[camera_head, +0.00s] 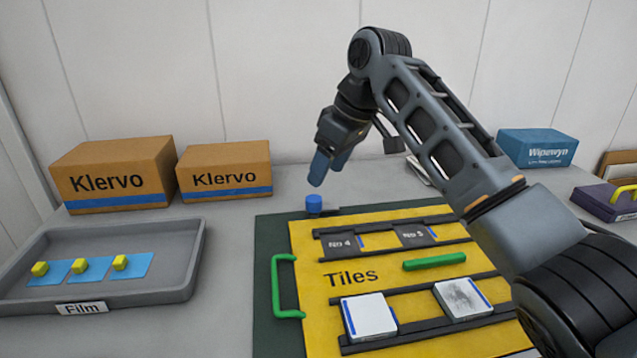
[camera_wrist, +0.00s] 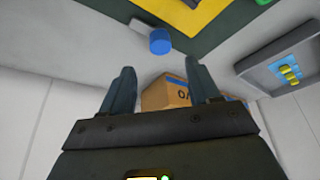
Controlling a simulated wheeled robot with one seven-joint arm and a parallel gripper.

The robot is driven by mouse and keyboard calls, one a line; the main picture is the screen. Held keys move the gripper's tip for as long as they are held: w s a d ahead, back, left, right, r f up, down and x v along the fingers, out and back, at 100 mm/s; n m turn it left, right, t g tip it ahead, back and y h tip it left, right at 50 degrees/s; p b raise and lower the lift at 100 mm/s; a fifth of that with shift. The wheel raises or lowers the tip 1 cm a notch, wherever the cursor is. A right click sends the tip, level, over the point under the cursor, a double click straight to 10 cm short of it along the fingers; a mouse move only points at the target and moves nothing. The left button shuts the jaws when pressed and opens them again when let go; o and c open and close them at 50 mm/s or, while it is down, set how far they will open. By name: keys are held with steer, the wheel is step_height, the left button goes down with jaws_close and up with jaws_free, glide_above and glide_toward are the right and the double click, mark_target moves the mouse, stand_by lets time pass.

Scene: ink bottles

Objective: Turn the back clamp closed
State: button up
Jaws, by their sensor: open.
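The back clamp has a round blue knob (camera_head: 313,204) at the back left corner of the dark green board (camera_head: 270,243). A short dark bar runs from the knob to the right along the board's back edge; it seems to lie beside the yellow plate (camera_head: 310,244), not over it. In the wrist view the blue knob (camera_wrist: 160,41) shows beyond the fingertips with its grey bar to the left. My gripper (camera_head: 330,170) is open and empty, above and slightly right of the knob, apart from it. The wrist view shows the open fingers (camera_wrist: 160,70) with nothing between them.
The yellow plate carries dark rails, tiles, a green bar (camera_head: 434,261) and a green side handle (camera_head: 286,287). A grey film tray (camera_head: 190,265) stands left. Two Klervo boxes (camera_head: 115,172) (camera_head: 224,170) stand behind. A blue Wipewyn box (camera_head: 537,148) is at back right.

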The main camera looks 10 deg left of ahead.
mark_target(314, 199)
steer(key=x, duration=0.7)
steer(key=shift+a+f+b, duration=0.15)
steer(key=shift+f+b, duration=0.15)
steer(key=c, duration=1)
